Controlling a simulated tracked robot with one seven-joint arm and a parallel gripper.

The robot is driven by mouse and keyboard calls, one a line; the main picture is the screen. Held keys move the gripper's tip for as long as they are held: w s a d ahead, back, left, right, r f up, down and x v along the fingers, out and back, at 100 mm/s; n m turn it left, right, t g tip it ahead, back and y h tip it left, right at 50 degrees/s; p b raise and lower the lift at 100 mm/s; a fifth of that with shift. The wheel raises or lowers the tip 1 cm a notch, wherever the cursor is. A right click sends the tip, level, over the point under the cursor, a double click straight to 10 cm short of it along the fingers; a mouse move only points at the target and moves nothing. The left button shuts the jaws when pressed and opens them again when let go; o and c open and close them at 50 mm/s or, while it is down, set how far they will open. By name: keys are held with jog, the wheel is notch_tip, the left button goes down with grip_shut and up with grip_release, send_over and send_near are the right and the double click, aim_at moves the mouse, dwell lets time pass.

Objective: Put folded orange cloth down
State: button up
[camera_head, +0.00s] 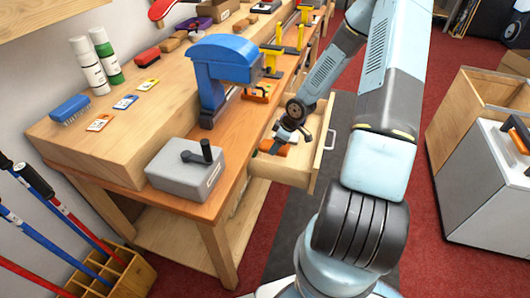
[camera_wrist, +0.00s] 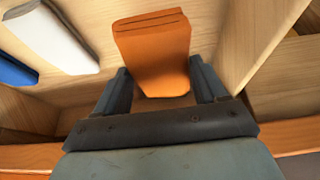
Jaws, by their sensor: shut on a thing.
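The folded orange cloth (camera_wrist: 155,52) stands between the two fingers of my gripper (camera_wrist: 161,88) in the wrist view. My gripper is shut on it. In the head view my gripper (camera_head: 277,146) is down inside the open wooden drawer (camera_head: 285,172) of the bench, and a small part of the orange cloth (camera_head: 279,150) shows beside it. The drawer's wooden walls and floor surround the cloth in the wrist view. I cannot tell whether the cloth touches the drawer floor.
A white folded thing (camera_wrist: 52,38) and a blue one (camera_wrist: 14,72) lie at the left in the wrist view. The blue press (camera_head: 225,72) and the grey box with a black handle (camera_head: 186,172) stand on the bench (camera_head: 245,118) beside the drawer. A grey-sided cabinet (camera_head: 485,190) stands at right.

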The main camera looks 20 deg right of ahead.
jog(key=shift+x, duration=1.2)
jog(key=shift+d+f, duration=0.2)
jog(key=shift+f, duration=0.6)
jog(key=shift+f, duration=0.6)
jog(key=o, duration=1.1)
